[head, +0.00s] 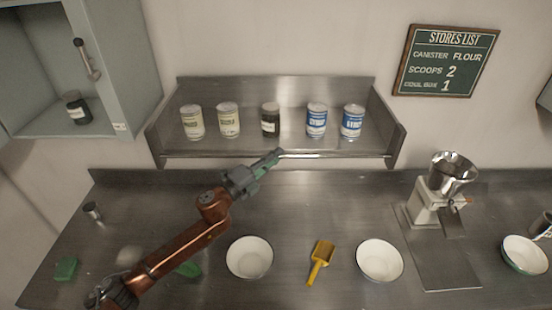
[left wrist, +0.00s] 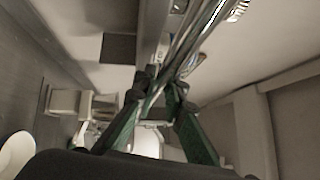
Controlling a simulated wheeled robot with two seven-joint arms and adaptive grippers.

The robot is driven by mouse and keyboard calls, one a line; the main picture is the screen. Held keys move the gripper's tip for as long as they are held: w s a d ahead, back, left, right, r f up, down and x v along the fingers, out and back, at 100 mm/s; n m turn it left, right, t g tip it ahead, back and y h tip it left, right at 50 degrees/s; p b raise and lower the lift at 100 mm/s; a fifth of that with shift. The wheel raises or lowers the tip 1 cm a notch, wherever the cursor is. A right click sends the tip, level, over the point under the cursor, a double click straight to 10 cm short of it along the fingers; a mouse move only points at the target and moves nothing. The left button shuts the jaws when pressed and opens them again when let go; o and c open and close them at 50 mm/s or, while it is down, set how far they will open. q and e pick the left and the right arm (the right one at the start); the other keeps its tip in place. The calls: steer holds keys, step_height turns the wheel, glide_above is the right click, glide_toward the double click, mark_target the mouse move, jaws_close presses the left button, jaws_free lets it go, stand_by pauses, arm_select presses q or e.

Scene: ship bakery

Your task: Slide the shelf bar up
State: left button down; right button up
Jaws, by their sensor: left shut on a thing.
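The shelf bar (head: 335,156) is a thin metal rod along the front of the steel wall shelf (head: 290,90). It runs level, low at the shelf's front edge, below the cans. My left gripper (head: 277,156) reaches up from the lower left and is at the bar, near its middle. In the left wrist view, the green fingers of my left gripper (left wrist: 160,95) are closed on the bar (left wrist: 190,42), which runs away from them toward the top. My right gripper is in neither view.
Several cans (head: 228,120) and a dark jar (head: 270,120) stand on the shelf behind the bar. Below are white bowls (head: 249,258), a yellow scoop (head: 320,262) and a grinder (head: 437,195) on the steel counter (head: 340,205). An open cabinet (head: 130,60) is at upper left.

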arm_select(q)
step_height(320, 180, up, 6)
steer(key=p, duration=0.3)
steer(key=shift+r, duration=0.1)
steer(key=c, duration=2)
jaws_free()
steer(key=shift+f, duration=0.2)
steer(key=v, duration=1.2)
steer(key=shift+f, duration=0.1)
